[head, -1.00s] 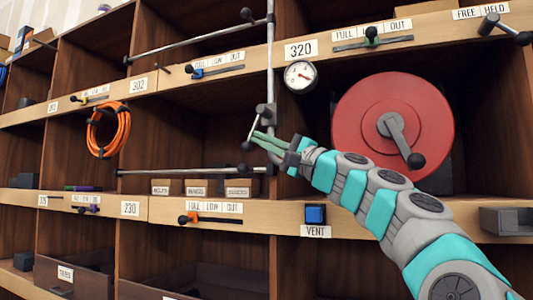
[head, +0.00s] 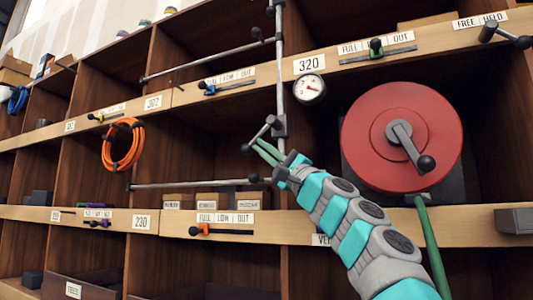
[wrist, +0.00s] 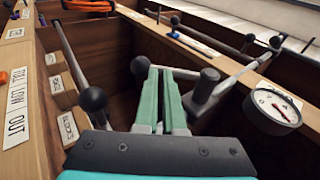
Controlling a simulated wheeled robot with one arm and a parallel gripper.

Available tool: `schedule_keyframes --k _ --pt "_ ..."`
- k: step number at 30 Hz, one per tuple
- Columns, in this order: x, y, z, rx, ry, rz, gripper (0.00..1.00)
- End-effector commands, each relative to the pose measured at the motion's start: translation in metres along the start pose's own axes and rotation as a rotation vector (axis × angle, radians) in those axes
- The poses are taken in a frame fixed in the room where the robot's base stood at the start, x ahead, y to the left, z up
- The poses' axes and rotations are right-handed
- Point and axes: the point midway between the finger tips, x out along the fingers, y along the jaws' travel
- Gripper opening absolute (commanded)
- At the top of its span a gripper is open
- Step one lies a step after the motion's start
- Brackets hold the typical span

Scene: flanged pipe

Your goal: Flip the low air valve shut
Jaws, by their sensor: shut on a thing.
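The low air valve (head: 279,126) is a dark grey fitting on the upright grey pipe, left of the red reel. Its short lever ends in a black ball knob (head: 246,148) and slants down to the left. The valve body also shows in the wrist view (wrist: 204,90), with the knob (wrist: 140,67) just beyond my fingertips. My gripper (head: 262,149) has green fingers, also seen in the wrist view (wrist: 160,74). It is shut on the lever between knob and valve body. The fingers hide part of the lever.
A pressure gauge (head: 309,89) and a red hose reel (head: 380,130) with a green hose (head: 432,245) are to the right. A horizontal rod (head: 190,185) with a ball end runs just below. An upper valve lever (head: 257,33) is above. Wooden shelf edges frame the bay.

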Motion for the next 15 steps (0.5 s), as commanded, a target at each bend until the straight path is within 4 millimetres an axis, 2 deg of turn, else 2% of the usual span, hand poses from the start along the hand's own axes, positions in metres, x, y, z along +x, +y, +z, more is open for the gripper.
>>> schedule_keyframes --k 15 --pt "0.0116 0.0076 0.0039 0.01 -0.004 -0.03 0.0"
